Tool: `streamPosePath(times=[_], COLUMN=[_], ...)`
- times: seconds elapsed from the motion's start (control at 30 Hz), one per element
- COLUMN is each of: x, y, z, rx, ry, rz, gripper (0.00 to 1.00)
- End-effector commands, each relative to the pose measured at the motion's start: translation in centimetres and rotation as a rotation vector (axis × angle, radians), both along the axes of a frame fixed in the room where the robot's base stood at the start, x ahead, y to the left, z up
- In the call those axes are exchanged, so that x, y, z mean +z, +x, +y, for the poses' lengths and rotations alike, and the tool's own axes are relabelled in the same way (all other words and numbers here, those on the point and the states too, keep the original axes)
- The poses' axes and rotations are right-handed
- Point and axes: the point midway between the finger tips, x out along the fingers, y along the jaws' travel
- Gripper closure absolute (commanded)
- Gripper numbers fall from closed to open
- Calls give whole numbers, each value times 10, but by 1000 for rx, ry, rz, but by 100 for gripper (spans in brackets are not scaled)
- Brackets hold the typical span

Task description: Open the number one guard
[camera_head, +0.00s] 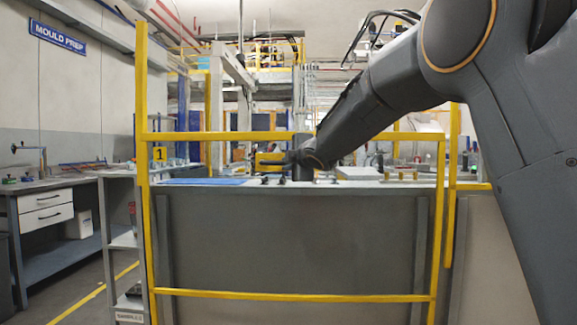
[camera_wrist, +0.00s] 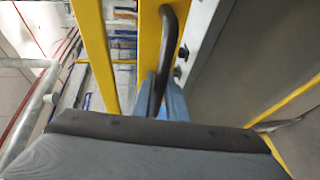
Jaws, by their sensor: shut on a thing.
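My arm reaches in from the right, and my gripper (camera_head: 268,161) shows small and dark at the guard's upper rail. In the wrist view a dark curved handle (camera_wrist: 171,35) stands against a yellow post (camera_wrist: 151,40). My gripper (camera_wrist: 165,102) is shut on the handle, with bluish fingers around its lower part. The handle cannot be made out in the head view.
A workbench with white drawers (camera_head: 45,208) stands at the left, under a blue MOULD PREP sign (camera_head: 58,36). A narrow grey shelf stand (camera_head: 122,241) is close beside the guard's left post. Another yellow post (camera_head: 452,180) stands just right of the guard. Floor shows at lower left.

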Motion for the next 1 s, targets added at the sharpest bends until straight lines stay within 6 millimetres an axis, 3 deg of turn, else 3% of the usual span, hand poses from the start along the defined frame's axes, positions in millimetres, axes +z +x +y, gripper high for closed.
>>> streamPosePath(times=[0.03,0.6,1.0], x=[-19,-116,-156], y=[2,2,1], z=[-1,-1,-1], rx=[-3,-3,-3], ry=[-1,-1,-1], rz=[5,5,5], gripper=[100,100,100])
